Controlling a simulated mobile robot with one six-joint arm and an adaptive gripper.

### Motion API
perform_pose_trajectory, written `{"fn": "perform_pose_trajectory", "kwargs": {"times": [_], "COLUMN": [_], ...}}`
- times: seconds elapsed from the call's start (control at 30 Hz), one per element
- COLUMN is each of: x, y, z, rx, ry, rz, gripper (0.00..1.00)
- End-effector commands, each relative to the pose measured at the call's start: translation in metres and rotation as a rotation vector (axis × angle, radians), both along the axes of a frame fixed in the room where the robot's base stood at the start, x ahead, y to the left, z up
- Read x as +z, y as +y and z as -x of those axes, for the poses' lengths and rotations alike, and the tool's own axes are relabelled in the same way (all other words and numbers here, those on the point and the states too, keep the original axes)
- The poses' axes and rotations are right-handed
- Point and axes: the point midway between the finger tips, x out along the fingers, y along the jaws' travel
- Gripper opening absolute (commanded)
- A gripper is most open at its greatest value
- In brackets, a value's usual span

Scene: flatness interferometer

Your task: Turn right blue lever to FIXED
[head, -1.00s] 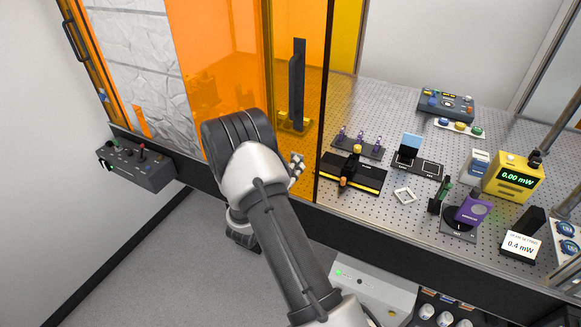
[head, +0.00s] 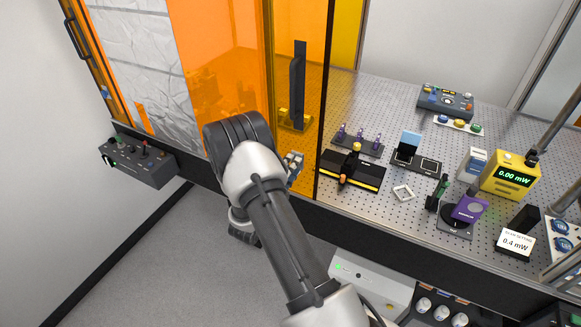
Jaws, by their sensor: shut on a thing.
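Two blue round parts (head: 562,228) sit on a pale plate at the right edge, far from my gripper. A grey control box (head: 447,101) at the back of the breadboard carries small coloured controls, some blue. I cannot tell which part is the right blue lever, and no FIXED label is readable.
The orange door has a black handle (head: 298,85) above my gripper. The perforated breadboard (head: 390,105) holds a black-yellow stage (head: 352,172), a purple device (head: 469,208) and a yellow meter (head: 511,177) reading 0.00 mW. A grey box (head: 138,162) hangs at left. The floor at left is clear.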

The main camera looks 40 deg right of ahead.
Motion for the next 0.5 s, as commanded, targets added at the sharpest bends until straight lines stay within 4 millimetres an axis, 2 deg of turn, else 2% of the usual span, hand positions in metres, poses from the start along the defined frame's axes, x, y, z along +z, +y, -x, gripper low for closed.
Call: {"fn": "perform_pose_trajectory", "kwargs": {"times": [0.5], "x": [-0.0004], "y": [0.0000], "z": [-0.0001], "rx": [0.000], "ry": [0.035], "rz": [0.015], "gripper": [0.09]}}
